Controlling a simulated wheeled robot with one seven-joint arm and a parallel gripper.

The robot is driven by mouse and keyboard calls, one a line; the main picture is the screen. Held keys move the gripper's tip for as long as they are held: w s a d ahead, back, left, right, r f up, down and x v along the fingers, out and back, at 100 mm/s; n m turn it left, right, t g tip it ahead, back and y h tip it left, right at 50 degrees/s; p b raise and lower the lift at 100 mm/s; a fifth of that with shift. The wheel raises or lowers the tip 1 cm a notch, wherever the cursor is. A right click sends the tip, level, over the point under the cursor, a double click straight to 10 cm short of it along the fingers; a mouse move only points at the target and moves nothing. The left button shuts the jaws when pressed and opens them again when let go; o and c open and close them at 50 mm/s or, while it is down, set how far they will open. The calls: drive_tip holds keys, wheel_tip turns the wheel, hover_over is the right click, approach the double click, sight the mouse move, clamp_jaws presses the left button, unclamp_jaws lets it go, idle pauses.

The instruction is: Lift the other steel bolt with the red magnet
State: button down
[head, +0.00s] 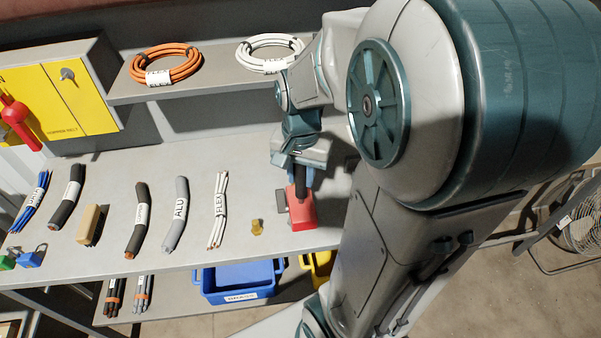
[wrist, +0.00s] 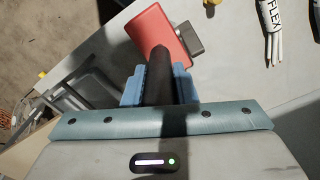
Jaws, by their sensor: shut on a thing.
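My gripper (head: 302,180) is shut on the black handle (wrist: 158,75) of the red magnet. The red magnet (head: 301,212) is a red block at the right part of the bench top; it also shows beyond my fingers in the wrist view (wrist: 157,32). A dark grey block-like piece (head: 281,201) sits against or beside its side, also seen in the wrist view (wrist: 187,38). I cannot tell whether it is part of the magnet or a separate thing. I cannot make out any steel bolt clearly. Whether the magnet touches the bench is unclear.
A small brass-coloured piece (head: 257,228) lies left of the magnet. Farther left are the white FLEX cables (head: 218,210), the grey ALU cable (head: 176,215) and a tan block (head: 92,224). A blue bin (head: 240,282) stands below the front edge. A shelf with cable coils (head: 166,65) is behind.

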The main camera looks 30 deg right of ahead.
drive_tip(key=shift+r+p, duration=3.4)
drive_tip(key=shift+r, duration=0.9)
